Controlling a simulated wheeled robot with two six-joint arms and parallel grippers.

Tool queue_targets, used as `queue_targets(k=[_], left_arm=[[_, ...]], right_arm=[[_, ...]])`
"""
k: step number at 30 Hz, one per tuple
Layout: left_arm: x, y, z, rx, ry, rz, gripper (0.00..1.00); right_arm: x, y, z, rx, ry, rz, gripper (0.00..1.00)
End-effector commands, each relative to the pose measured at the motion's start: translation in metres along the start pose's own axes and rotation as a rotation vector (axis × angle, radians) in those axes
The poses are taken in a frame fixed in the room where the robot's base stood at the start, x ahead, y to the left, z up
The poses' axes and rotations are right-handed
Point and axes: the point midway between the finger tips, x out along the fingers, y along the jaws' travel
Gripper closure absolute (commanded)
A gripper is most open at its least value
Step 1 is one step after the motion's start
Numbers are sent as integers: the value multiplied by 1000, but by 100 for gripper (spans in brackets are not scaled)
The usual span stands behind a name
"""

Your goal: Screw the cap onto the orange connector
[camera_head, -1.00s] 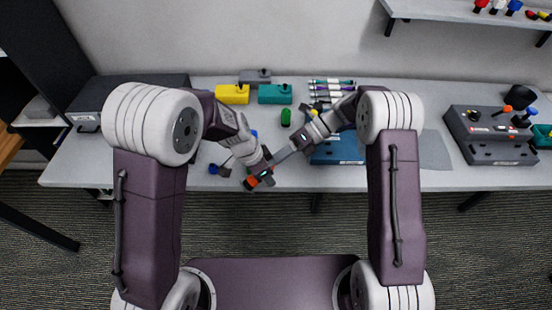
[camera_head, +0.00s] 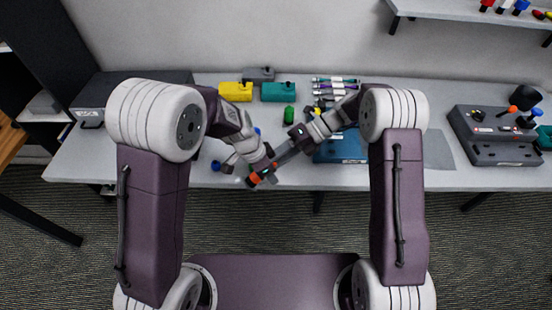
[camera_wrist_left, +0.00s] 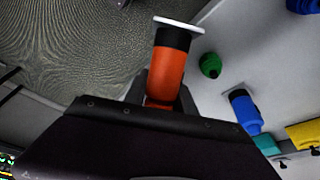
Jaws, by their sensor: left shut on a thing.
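The orange connector (camera_wrist_left: 170,72) stands up between the fingers of my left gripper (camera_wrist_left: 163,100) in the left wrist view. Its upper end is a black band (camera_wrist_left: 174,40), and a thin pale plate lies across the top; I cannot tell whether the plate belongs to the connector. In the head view, the connector (camera_head: 254,179) is a small orange patch at my left gripper (camera_head: 263,172), over the table's front edge. My right gripper (camera_head: 278,162) reaches in from the right and meets it there. Its fingertips and any cap are too small to make out.
Yellow (camera_head: 236,91) and teal (camera_head: 278,91) boxes stand at the back of the table. A green piece (camera_head: 289,115) lies in front of them. A blue tray (camera_head: 340,150) is right of my grippers, and a dark grey panel (camera_head: 495,135) is at the far right.

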Motion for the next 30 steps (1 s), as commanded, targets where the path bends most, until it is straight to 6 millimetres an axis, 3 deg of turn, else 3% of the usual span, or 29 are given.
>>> queue_targets(k=[6, 15, 24, 25, 27, 30], left_arm=[[0, 0, 0, 0, -1, 1, 100], [1, 1, 1, 0, -2, 2, 100], [1, 1, 1, 0, -3, 3, 100], [1, 1, 1, 0, -3, 3, 100], [1, 1, 1, 0, -3, 3, 100], [1, 1, 1, 0, -3, 3, 100]], right_arm=[[-3, 2, 1, -4, 0, 5, 51], [-41, 2, 6, -4, -2, 4, 51], [-45, 2, 6, -4, -1, 5, 51], [-45, 2, 6, -4, -1, 5, 47], [-45, 2, 6, -4, -1, 5, 30], [-45, 3, 6, -5, -1, 7, 30]])
